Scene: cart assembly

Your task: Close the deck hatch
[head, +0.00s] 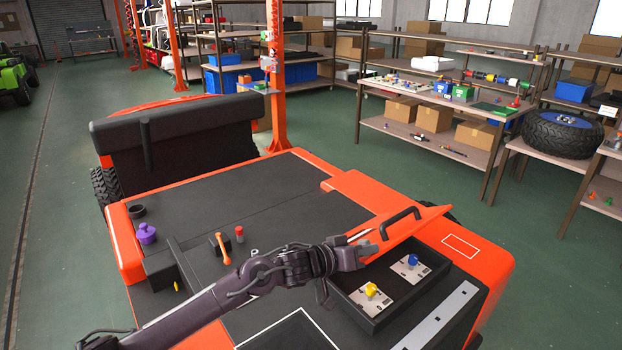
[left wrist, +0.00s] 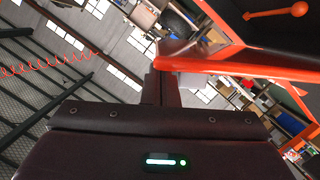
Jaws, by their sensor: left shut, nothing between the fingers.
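The deck hatch (head: 405,231) is an orange lid with a black bar handle (head: 401,216). It stands tilted open on the orange cart deck, over a dark recessed compartment (head: 381,318). Inside the compartment are two pale plates, one with a yellow knob (head: 371,289) and one with a blue knob (head: 412,260). My left gripper (head: 369,249) is shut and empty at the left end of the lid. In the left wrist view its fingers (left wrist: 160,88) reach an orange edge (left wrist: 225,65); I cannot tell whether they touch it. My right gripper is not in view.
On the deck left of my arm are a purple knob (head: 147,233), an orange-handled lever (head: 222,248) and a red-topped peg (head: 239,233). A black padded backrest (head: 180,120) rises at the far left. Shelves with boxes (head: 435,118) stand beyond the cart.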

